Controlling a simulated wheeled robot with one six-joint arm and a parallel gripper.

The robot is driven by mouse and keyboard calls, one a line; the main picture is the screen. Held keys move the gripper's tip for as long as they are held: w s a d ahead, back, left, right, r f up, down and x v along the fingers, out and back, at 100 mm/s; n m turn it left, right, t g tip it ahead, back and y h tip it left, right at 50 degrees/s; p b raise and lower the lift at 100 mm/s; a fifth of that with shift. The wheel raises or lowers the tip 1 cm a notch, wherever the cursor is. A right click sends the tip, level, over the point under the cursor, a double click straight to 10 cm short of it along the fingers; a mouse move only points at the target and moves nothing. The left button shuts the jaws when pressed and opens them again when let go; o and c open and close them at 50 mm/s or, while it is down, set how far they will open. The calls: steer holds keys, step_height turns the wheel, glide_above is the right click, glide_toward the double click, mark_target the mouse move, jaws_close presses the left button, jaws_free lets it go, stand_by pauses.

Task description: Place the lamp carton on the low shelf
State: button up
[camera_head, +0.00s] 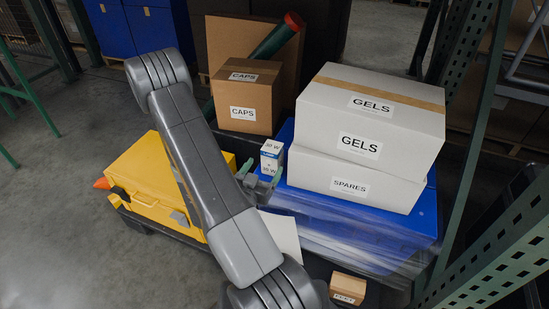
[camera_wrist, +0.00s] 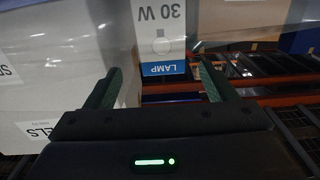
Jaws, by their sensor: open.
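The lamp carton (camera_head: 271,157) is a small white and blue box marked 30 W. It stands upright against the blue tote (camera_head: 289,133), left of the white SPARES box (camera_head: 349,181). In the wrist view the carton (camera_wrist: 163,32) shows its LAMP label, beyond and between my fingertips. My gripper (camera_head: 261,174) is open with its green-tipped fingers close to the carton. In the wrist view my gripper (camera_wrist: 159,72) has nothing between its fingers, and the carton looks a little ahead of the tips. I cannot tell which surface is the low shelf.
A white GELS box (camera_head: 372,115) sits on the SPARES box. A brown CAPS carton (camera_head: 246,96), a dark green tube (camera_head: 275,40) and a yellow case (camera_head: 153,178) crowd the left. Clear film wraps the blue tote. Green rack posts (camera_head: 508,245) rise at right. Floor at left is open.

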mark_target(274, 148)
steer(key=x, duration=1)
steer(key=shift+w+a+r+b, duration=0.1)
steer(key=shift+w+r+b, duration=0.1)
steer(key=shift+b, duration=0.2)
steer(key=c, duration=1.2)
steer(key=shift+o, duration=0.2)
